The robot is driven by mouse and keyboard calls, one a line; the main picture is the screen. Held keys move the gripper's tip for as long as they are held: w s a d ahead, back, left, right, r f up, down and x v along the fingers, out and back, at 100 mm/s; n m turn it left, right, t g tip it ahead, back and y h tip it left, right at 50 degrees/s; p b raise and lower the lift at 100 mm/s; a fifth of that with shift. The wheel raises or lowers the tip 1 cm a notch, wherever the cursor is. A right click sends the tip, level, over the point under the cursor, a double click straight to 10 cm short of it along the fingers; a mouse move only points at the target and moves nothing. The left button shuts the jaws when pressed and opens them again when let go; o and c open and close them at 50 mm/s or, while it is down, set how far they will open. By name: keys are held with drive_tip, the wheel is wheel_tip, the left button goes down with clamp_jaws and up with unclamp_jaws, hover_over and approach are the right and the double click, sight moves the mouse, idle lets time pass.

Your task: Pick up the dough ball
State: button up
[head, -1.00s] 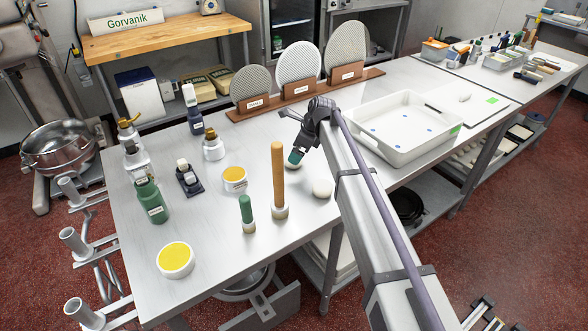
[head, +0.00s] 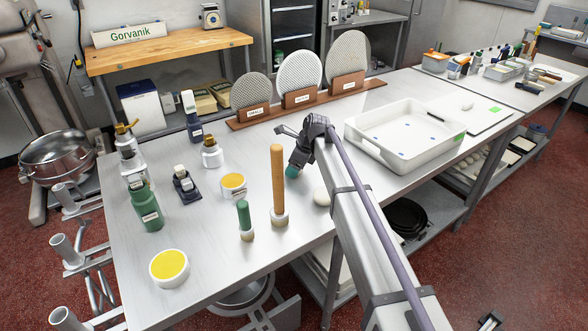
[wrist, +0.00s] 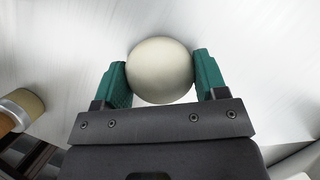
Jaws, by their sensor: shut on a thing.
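A pale, round dough ball (wrist: 160,70) sits between the two green fingers of my gripper (wrist: 162,75) in the wrist view, touched on both sides. I cannot tell whether the ball touches the table.
A wooden rod (head: 278,180) and a green-handled tool (head: 244,215) stand upright to the left. A white tub (head: 400,158) is at right. Perforated discs in wooden stands (head: 302,97) are behind. Bottles and yellow-topped containers (head: 169,266) stand at left.

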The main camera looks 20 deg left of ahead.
drive_tip(key=c, duration=0.3)
drive_tip(key=shift+c, duration=0.2)
wheel_tip(320, 180, up, 15)
drive_tip(key=p, duration=1.5)
